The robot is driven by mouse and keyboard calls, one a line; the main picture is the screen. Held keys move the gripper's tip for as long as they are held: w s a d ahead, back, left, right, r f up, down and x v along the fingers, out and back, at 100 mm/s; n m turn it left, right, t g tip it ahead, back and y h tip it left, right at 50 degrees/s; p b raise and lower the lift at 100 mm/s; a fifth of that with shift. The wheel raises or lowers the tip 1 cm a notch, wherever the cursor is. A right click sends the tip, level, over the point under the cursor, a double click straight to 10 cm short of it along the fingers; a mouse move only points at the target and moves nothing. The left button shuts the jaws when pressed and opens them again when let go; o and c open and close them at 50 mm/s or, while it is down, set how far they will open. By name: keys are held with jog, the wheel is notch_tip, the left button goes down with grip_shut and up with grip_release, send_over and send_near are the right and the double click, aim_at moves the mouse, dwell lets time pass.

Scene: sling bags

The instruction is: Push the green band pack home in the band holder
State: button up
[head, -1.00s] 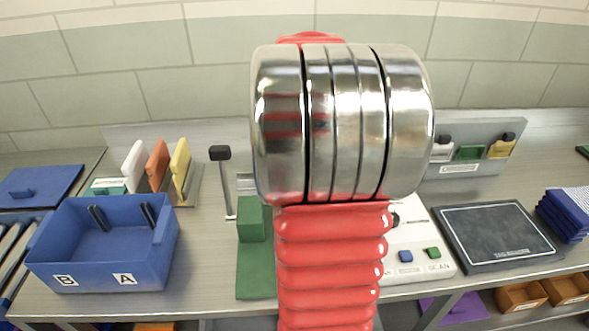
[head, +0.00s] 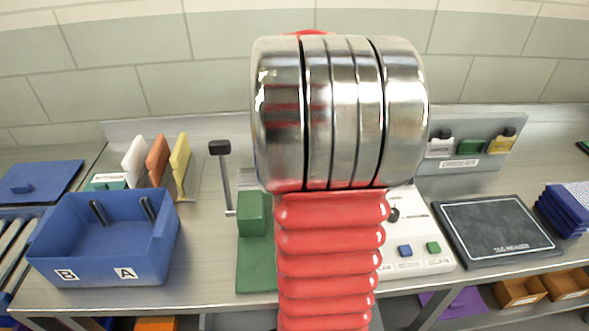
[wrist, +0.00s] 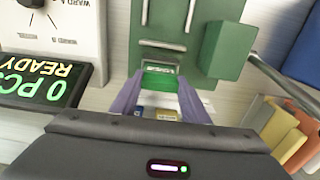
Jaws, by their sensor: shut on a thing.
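In the wrist view the two grey-purple fingers of my gripper (wrist: 161,103) reach up the picture, closed on the green band pack (wrist: 160,82). A pale area shows below the pack, between the fingers. The pack's far end is at a small metal holder with a pale label (wrist: 160,68), which I take as the band holder. I cannot tell how deep the pack sits in it. The holder is by a green base with metal rails (wrist: 172,32). In the head view my arm hides the gripper and pack.
A green block (head: 254,212) and a black-knobbed lever (head: 221,148) stand close to my arm's left. The lever's rod crosses right of the holder in the wrist view. A console (head: 425,255), a dark panel (head: 497,232) and a blue bin (head: 95,250) are also on the bench.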

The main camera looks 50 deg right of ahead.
jog(key=shift+f, duration=0.95)
jog(key=o, duration=1.3)
notch_tip(320, 180, up, 14)
jog(key=shift+f, duration=0.2)
jog(key=shift+w, duration=0.1)
dwell(0.8)
